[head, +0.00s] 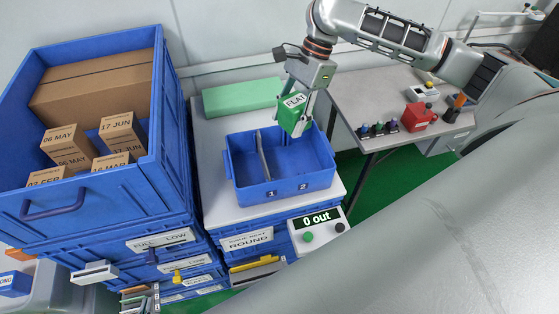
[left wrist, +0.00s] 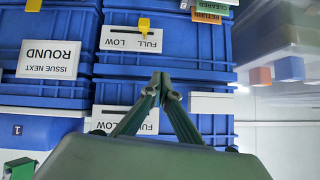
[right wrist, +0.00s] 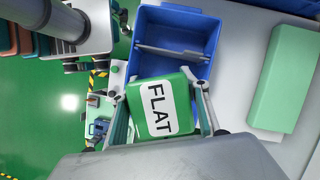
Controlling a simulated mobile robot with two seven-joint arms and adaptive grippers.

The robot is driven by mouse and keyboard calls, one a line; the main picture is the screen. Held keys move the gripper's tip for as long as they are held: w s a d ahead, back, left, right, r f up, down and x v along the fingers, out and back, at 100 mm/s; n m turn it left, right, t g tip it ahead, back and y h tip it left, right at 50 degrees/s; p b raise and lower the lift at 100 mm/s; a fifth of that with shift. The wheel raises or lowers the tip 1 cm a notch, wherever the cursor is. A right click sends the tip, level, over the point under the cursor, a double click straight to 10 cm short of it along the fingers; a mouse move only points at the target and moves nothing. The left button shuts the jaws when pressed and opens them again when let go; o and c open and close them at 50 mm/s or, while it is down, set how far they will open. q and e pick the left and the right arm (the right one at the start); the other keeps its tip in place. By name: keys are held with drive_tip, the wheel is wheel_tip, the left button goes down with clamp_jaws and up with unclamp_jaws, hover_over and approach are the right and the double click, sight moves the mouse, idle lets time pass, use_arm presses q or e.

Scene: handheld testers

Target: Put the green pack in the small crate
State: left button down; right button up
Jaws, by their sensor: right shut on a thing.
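The green pack (head: 290,124), labelled FLAT, is between the fingers of my right gripper (head: 300,120), which is shut on it. It hangs over the far side of the small blue crate (head: 285,186); clearance is hard to judge. A divider splits the crate into compartments marked 1 and 2, and both look empty. In the right wrist view the pack (right wrist: 160,120) covers part of the near side of the crate (right wrist: 178,22). My left gripper (left wrist: 160,80) has its fingertips together, with nothing between them, before stacked blue crates. It is not discernible in the head view.
A long green block (head: 240,97) lies behind the small crate on the white top (head: 215,205). A large blue crate (head: 120,190) with cardboard boxes stands left. A counter box (head: 320,228) reading "0 out" is in front. A grey table (head: 375,100) with testers stands right.

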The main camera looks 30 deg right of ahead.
sight(284, 173)
wheel_tip(284, 173, down, 18)
drive_tip(key=shift+s+f, duration=0.1)
idle(0.4)
drive_tip(key=o, duration=1.1)
drive_tip(key=shift+f, duration=0.1)
drive_tip(key=shift+o, duration=0.2)
drive_tip(key=v, duration=1.2)
drive_tip(key=shift+s, duration=0.1)
